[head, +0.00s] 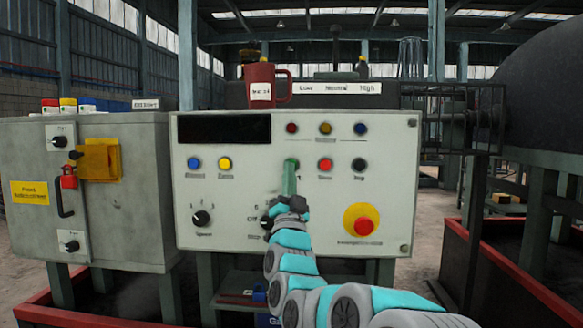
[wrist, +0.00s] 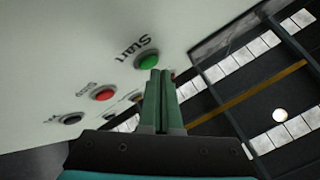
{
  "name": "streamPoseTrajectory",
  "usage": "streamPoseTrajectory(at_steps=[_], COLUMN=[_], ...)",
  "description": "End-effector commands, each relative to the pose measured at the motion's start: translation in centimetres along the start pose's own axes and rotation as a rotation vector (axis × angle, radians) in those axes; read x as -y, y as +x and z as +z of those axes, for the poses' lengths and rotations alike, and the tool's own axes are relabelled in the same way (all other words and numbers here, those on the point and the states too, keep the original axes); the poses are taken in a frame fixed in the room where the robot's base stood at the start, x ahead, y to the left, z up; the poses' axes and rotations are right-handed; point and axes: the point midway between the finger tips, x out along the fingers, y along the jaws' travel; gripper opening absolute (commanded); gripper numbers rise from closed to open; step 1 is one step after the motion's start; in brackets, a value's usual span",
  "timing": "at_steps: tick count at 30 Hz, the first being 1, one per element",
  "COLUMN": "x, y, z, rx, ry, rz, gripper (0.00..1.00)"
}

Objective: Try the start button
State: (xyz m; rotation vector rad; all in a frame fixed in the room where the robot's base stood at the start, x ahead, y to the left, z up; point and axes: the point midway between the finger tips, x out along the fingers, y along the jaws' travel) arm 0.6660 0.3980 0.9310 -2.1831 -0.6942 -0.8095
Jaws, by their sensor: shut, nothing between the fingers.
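The control panel (head: 235,215) is a pale upright board with buttons and knobs. The green start button (wrist: 148,60) sits in a dark ring beside the word "Start" in the wrist view. My gripper (head: 291,165) is shut and empty, its green fingers pointing at the panel. In the wrist view the fingertips (wrist: 161,73) overlap the button's lower right edge; I cannot tell whether they touch it. In the head view the fingers cover most or all of the button. The red button (head: 325,165) and the black button (head: 359,164) are to the right.
A red emergency button (head: 363,225) on a yellow base sits low on the panel. Small lamps (head: 325,128) line the top. A red mug (head: 262,85) stands on top. A grey cabinet (head: 120,215) is at left, a large dark drum (head: 545,75) at right.

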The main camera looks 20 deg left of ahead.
Motion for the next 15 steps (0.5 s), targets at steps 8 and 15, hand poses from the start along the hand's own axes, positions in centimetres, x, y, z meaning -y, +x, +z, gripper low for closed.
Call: streamPoseTrajectory(at_steps=[8,15], x=[0.27,0.4], y=[-0.34,-0.51], z=[-0.37,-0.5], rx=[-0.002,-0.003], ry=[0.0,0.001], rz=[0.0,0.0], gripper=[0.0,0.0])
